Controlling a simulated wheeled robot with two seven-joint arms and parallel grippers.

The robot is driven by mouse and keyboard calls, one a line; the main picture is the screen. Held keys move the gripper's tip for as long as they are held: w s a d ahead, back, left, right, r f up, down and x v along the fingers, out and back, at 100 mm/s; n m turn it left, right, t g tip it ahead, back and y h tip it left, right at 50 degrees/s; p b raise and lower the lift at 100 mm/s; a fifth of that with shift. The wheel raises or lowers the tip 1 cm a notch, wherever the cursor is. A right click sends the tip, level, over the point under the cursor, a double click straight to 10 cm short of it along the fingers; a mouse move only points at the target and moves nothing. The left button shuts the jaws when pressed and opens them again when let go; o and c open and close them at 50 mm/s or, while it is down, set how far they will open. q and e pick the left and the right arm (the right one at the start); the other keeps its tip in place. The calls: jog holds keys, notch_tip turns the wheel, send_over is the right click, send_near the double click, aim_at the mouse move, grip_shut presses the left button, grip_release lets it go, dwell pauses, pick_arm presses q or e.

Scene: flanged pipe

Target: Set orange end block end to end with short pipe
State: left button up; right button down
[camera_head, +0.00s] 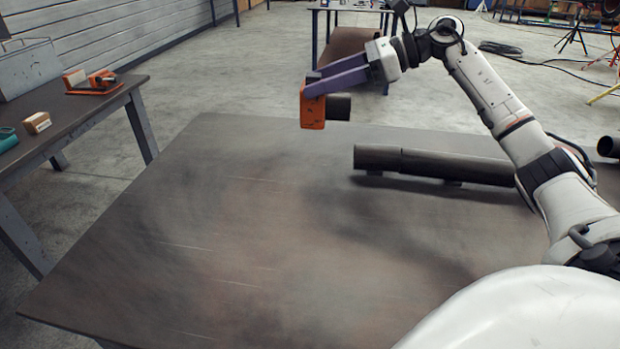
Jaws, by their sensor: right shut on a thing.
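My right gripper (314,83), with purple fingers, is shut on the orange end block (313,109) and holds it up near the far edge of the table. A short dark stub (338,106) shows on the right side of the block. A dark pipe (400,160) lies level on low supports at the table's right, below and to the right of the block. The block and this pipe are apart. My right arm hides the pipe's right part, so I cannot tell its full length. My left gripper is not in view.
The dark table (220,230) is bare on its left and middle. A side bench (85,112) at the left bears a grey toolbox (28,68), an orange tool (98,82) and small blocks. Another dark pipe end (608,147) shows at the right edge.

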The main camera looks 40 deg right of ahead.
aim_at(321, 113)
jog(key=shift+f+b, duration=0.45)
jog(key=shift+f, duration=0.45)
notch_tip(321, 113, down, 5)
jog(key=shift+f, duration=0.15)
jog(key=shift+w+f, duration=0.1)
jog(key=shift+f, duration=1.95)
jog(key=c, duration=1.1)
grip_release()
jog(key=shift+f, duration=0.35)
jog(key=o, duration=0.4)
jog(key=shift+r, duration=0.1)
